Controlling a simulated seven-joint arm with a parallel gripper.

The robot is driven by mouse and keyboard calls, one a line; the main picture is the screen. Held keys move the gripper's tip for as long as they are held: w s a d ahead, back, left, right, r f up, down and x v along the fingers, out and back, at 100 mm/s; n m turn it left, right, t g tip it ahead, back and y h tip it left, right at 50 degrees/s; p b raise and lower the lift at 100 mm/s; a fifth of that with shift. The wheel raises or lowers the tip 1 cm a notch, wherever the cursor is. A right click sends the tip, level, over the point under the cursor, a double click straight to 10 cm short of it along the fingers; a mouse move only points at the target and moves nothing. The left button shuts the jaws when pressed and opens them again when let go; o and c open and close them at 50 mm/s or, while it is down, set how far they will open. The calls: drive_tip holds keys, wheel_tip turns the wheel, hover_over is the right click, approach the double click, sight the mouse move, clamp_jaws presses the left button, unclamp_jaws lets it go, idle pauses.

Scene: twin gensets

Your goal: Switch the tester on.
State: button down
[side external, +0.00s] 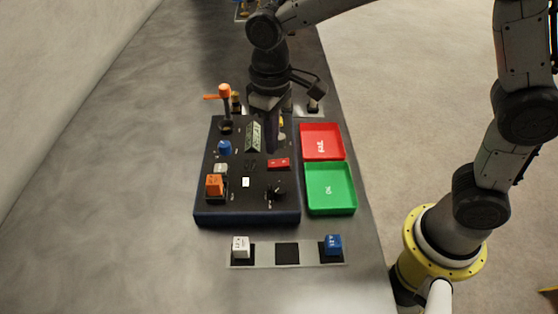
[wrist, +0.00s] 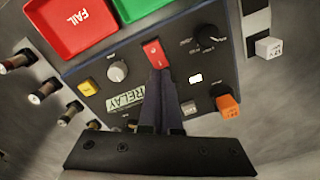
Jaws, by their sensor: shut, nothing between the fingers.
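The tester (side external: 225,212) is a dark box with a sloped top in the middle of the bench. A red rocker switch (side external: 278,163) sits on its right part; it also shows in the wrist view (wrist: 153,52). My gripper (side external: 270,149) is shut and empty, pointing down over the panel. In the wrist view its fingertips (wrist: 152,73) are right by the near end of the red switch; I cannot tell whether they touch it. A RELAY label plate (side external: 253,136) stands beside the fingers. Which way the rocker is pressed is too small to tell.
A red FAIL tray (side external: 321,138) and a green tray (side external: 330,189) lie right of the tester. An orange block (side external: 214,185), blue knob (side external: 224,147) and upright orange-topped lever (side external: 224,91) occupy its left side. White (side external: 240,246) and blue blocks (side external: 333,243) stand in front.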

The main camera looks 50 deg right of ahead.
sight(273, 162)
drive_tip(key=shift+r, duration=1.7)
drive_tip(key=shift+d, duration=0.1)
drive_tip(key=s+d+r+m+t, duration=0.25)
drive_tip(key=s+d+r, duration=0.35)
drive_tip(key=d+r, duration=0.3)
drive_tip(key=s+d+f+t, duration=0.1)
drive_tip(key=s+d+f, duration=0.1)
drive_tip(key=s, duration=0.4)
drive_tip(key=s+d+f+t, duration=0.2)
drive_tip(key=s+d+f, duration=0.1)
drive_tip(key=s, duration=0.4)
drive_tip(key=shift+d+f, duration=0.15)
drive_tip(key=shift+f, duration=0.05)
